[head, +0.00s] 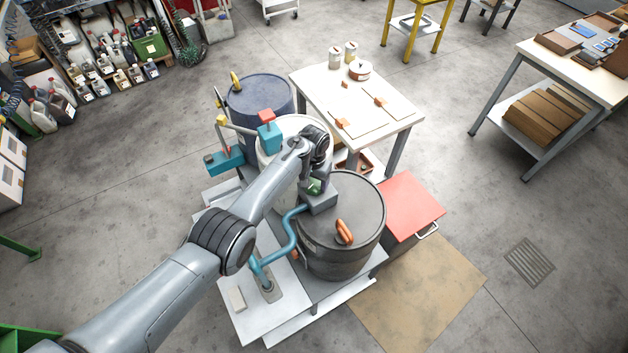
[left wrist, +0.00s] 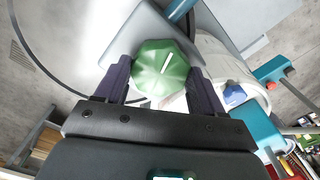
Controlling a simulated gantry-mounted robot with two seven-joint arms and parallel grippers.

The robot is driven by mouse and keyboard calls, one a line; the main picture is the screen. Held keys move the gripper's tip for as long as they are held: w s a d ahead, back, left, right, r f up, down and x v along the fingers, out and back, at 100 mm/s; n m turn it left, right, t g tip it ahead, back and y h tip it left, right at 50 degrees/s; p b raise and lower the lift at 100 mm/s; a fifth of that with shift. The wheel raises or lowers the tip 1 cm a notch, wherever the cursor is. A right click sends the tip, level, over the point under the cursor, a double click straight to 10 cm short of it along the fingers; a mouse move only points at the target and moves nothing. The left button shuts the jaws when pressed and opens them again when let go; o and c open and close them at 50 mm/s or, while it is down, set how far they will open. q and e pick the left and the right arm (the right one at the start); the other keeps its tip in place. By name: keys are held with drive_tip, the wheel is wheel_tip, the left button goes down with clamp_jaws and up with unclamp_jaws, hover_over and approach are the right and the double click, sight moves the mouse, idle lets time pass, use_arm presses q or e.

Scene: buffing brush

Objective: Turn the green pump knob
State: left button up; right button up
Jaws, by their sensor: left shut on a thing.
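The green pump knob (left wrist: 161,73) is faceted with a white line on its top. In the left wrist view it sits between the two dark fingers of my left gripper (left wrist: 163,85), which is shut on it. In the head view the knob (head: 314,187) shows only as a small green patch below my left gripper (head: 316,182), on a grey pump block (head: 320,202). The block sits at the edge of the dark drum's lid. A blue pipe (head: 290,232) runs from the block down to the left. My right gripper is not in view.
The dark drum (head: 345,255) carries an orange handle (head: 344,232). A blue drum (head: 260,98) and a white drum stand behind my left arm. A white table (head: 395,122) with small items stands behind, and a red-topped box (head: 412,205) stands at the right.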

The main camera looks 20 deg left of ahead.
use_arm(q)
drive_tip(key=m, duration=0.5)
drive_tip(key=shift+m+b, duration=0.3)
drive_tip(key=shift+b, duration=0.05)
drive_tip(key=m, duration=0.2)
drive_tip(key=shift+m, duration=0.3)
drive_tip(key=shift+m+b, duration=0.7)
drive_tip(key=shift+m, duration=1)
drive_tip(key=o, duration=1)
drive_tip(key=shift+o, duration=0.2)
drive_tip(key=shift+r, duration=0.1)
